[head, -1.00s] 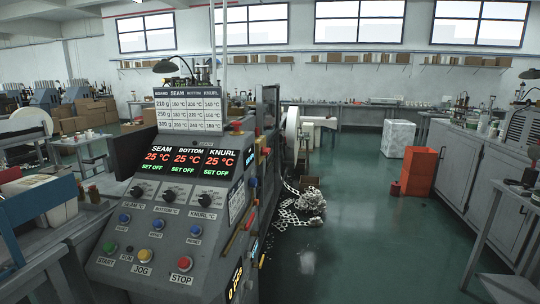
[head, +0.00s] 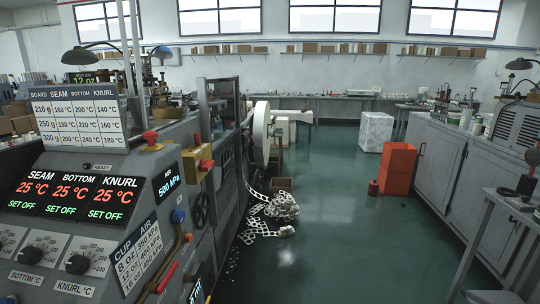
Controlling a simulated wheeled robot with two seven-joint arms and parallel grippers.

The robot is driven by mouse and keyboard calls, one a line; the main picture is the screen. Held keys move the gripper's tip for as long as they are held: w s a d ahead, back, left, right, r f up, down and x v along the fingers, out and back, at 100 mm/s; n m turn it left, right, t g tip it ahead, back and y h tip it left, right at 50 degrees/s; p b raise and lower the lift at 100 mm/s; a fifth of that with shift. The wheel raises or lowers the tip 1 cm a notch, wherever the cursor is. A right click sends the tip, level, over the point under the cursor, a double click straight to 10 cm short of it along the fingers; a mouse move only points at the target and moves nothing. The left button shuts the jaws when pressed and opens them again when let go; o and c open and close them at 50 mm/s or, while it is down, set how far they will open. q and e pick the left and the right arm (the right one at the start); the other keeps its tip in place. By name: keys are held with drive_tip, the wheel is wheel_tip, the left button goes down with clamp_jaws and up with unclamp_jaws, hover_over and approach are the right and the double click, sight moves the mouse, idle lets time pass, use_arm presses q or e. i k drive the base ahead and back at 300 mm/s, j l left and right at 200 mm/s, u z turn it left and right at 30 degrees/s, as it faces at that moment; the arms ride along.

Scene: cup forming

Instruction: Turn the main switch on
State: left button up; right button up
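The cup-forming machine's control panel (head: 80,200) fills the lower left of the head view. On the machine's side, just right of the panel, is a yellow box (head: 190,172) with a red handle (head: 206,165); it looks like the main switch, but no label on it is readable. Its position, on or off, cannot be told. A red mushroom button (head: 150,136) on a yellow base sits on top of the panel. The temperature display (head: 75,188) is lit, reading 25 °C three times with SET OFF below. Neither of my grippers is in view.
An air display (head: 168,187) reads 500 kPa, with a black handwheel (head: 201,210) near it. A pile of white paper scrap (head: 275,210) lies on the floor beside the machine. The green floor between is clear.

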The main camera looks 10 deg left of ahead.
sight(204, 166)
drive_tip(key=i+l+z, duration=0.1)
drive_tip(key=i, duration=0.65)
drive_tip(key=i+l+z, duration=0.1)
drive_tip(key=i, duration=0.7)
drive_tip(key=i+u, duration=0.4)
drive_tip(key=i+l+u, duration=0.15)
drive_tip(key=u, duration=0.25)
drive_tip(key=i+l+u, duration=0.2)
drive_tip(key=u, duration=0.2)
drive_tip(key=i+l+u, duration=0.3)
drive_tip(key=u, duration=0.15)
